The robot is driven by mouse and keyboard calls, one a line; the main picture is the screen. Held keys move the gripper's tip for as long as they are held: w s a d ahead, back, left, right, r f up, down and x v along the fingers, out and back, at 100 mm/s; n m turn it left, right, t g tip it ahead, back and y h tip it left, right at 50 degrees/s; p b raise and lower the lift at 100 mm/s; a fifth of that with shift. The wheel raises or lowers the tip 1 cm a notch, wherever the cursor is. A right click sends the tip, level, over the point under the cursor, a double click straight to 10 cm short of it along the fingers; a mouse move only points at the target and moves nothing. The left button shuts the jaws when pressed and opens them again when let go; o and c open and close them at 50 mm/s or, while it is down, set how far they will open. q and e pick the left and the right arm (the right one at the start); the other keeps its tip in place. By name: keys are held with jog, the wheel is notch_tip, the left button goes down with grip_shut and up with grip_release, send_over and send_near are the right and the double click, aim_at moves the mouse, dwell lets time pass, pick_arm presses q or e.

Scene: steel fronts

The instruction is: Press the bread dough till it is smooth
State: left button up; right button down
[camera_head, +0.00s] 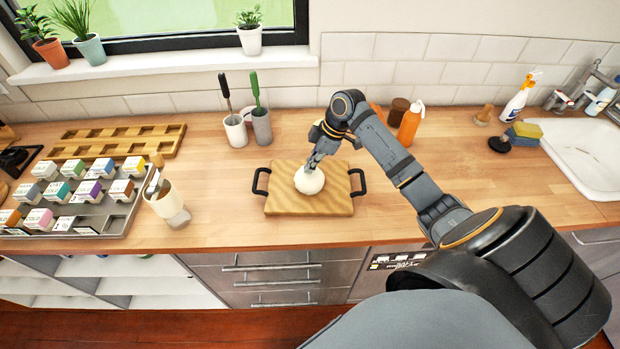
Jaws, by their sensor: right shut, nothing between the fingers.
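The bread dough (309,181) is a pale, rounded lump on a wooden board (282,201) with dark handles at both sides. My right arm reaches in from the right, and my right gripper (314,163) points down at the top of the dough. Its fingers are shut with nothing between them. The fingertips appear to be at or touching the dough's upper side; the exact contact is too small to tell. The dough looks round, without a clear flattening. My left gripper does not show.
A grey tray with several small boxes (118,222) and a beige cup (167,200) stand left of the board. Two brush holders (235,131) are behind it. An orange bottle (410,124) stands behind my right arm, near the wall. The sink (590,160) is at the far right.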

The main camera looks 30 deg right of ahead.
jog(key=shift+f, duration=0.15)
jog(key=shift+f, duration=0.35)
jog(key=shift+s, duration=0.1)
notch_tip(320, 180, up, 2)
jog(key=shift+r+p, duration=0.2)
jog(key=shift+p, duration=0.85)
jog(key=shift+f, duration=0.25)
jog(key=shift+f+b, duration=0.7)
jog(key=shift+f, duration=0.3)
jog(key=shift+r, duration=0.1)
